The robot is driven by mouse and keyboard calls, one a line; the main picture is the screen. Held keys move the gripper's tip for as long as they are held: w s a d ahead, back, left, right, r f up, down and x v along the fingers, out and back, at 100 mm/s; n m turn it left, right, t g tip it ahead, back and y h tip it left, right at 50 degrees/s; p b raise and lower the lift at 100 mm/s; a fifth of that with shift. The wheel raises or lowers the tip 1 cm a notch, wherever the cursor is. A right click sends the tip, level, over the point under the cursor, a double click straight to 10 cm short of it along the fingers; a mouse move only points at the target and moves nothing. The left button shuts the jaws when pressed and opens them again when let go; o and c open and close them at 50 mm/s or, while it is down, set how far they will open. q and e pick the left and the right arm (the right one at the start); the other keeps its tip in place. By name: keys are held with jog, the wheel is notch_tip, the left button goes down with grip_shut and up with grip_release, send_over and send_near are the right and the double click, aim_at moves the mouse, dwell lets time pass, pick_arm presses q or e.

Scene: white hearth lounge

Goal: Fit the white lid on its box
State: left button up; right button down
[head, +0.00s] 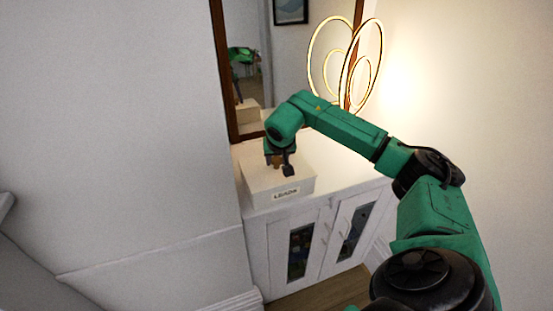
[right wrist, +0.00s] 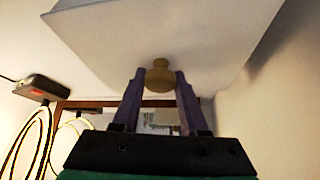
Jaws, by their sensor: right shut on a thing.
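The white box (head: 279,199) stands on the white cabinet and has a small label on its front. The white lid (right wrist: 130,40) fills the upper part of the right wrist view, with a round tan knob (right wrist: 160,75) on it. My right gripper (head: 279,167) is over the top of the box, its fingers pointing down. In the right wrist view, its two purplish fingers (right wrist: 159,82) stand either side of the knob, shut on it. I cannot tell whether the lid is seated or slightly raised. My left gripper is not in view.
The white cabinet (head: 335,178) has free room on its top to the right of the box. A lit ring lamp (head: 345,70) stands at the back, in front of a wood-framed mirror (head: 236,70). A wall is close on the left.

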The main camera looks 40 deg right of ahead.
grip_release()
jog(key=shift+r+p, duration=3.25)
jog(key=shift+r, duration=0.35)
jog(key=shift+f, duration=0.1)
